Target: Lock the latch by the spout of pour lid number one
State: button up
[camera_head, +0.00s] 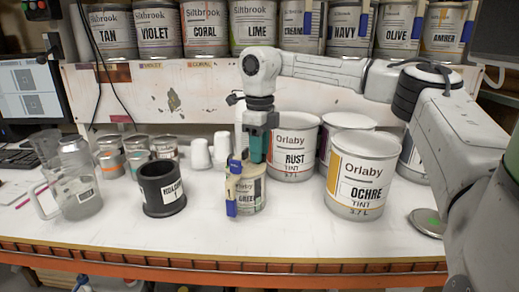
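A small can labelled GREEN (251,199) stands on the bench near the middle. A cream-coloured upright piece marked 1 (231,187) is at its left front, with a blue part (235,165) at its top and another blue part (231,209) low down. I take this to be pour lid number one, but its spout and latch are too small to tell apart. My gripper (257,158) points down just above the rear of the can's top, with teal fingers. I cannot tell whether it touches the lid. The gap between the fingers is not visible.
Large RUST (295,160) and OCHRE (362,182) cans stand to the right. A black HOLDER cup (161,188), small tins (137,145), white cups (200,154) and a clear jug (75,185) stand to the left. The bench front is mostly clear.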

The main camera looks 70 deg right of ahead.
jog(key=shift+f, duration=0.1)
jog(key=shift+c, duration=0.4)
grip_shut()
jog(key=shift+m, duration=0.4)
jog(key=m, duration=0.2)
jog(key=shift+m, duration=0.4)
jog(key=m, duration=0.4)
jog(key=shift+d+p, duration=0.1)
jog(key=shift+p, duration=0.2)
jog(key=m, duration=0.4)
jog(key=shift+s, duration=0.1)
jog(key=shift+m, duration=1.4)
jog(key=shift+s+m, duration=0.1)
jog(key=shift+m, duration=0.4)
